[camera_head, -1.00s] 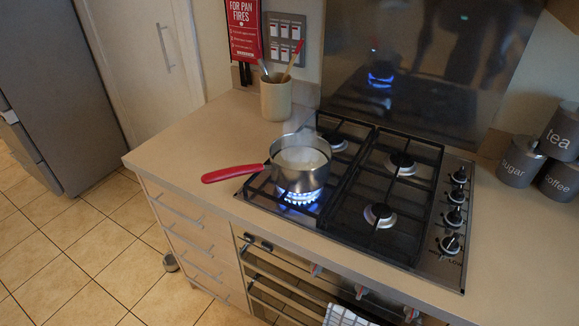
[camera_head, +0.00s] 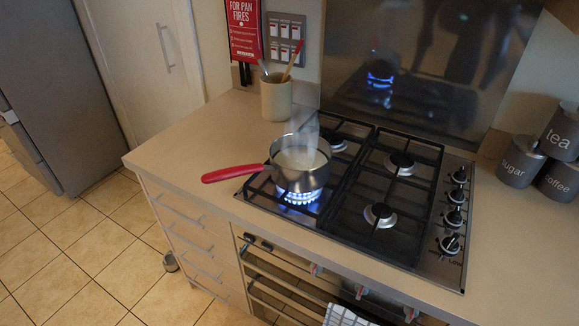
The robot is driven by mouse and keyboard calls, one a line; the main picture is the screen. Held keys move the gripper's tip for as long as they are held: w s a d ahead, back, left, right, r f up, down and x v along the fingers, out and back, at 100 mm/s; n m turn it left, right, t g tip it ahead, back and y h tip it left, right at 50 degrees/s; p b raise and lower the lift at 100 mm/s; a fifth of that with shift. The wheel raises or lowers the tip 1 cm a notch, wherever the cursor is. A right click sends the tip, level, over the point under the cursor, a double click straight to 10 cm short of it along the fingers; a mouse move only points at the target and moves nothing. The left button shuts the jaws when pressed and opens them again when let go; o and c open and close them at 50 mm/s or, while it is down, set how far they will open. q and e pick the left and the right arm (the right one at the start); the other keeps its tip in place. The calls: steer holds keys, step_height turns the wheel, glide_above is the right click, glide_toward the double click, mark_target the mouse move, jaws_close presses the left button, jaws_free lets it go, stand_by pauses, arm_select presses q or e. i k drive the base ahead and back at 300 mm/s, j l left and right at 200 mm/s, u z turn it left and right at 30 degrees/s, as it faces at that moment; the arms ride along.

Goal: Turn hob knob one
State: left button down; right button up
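The gas hob (camera_head: 408,270) is set in the counter. Its several black knobs stand in a column along the right edge. The front knob (camera_head: 450,243) is nearest the oven side, with the others, such as the rear knob (camera_head: 460,175), behind it. Which one is knob one I cannot tell. A steel saucepan (camera_head: 299,178) with a red handle (camera_head: 234,173) sits over the front left burner, where a blue flame (camera_head: 301,196) burns. Pale contents show in the pan. Neither of my grippers is in view.
Grey canisters, including the sugar one (camera_head: 520,162) and the tea one (camera_head: 562,131), stand right of the hob. A utensil pot (camera_head: 276,98) stands behind the pan. The pan handle overhangs the left counter.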

mark_target(451, 244)
steer(key=z, duration=1.2)
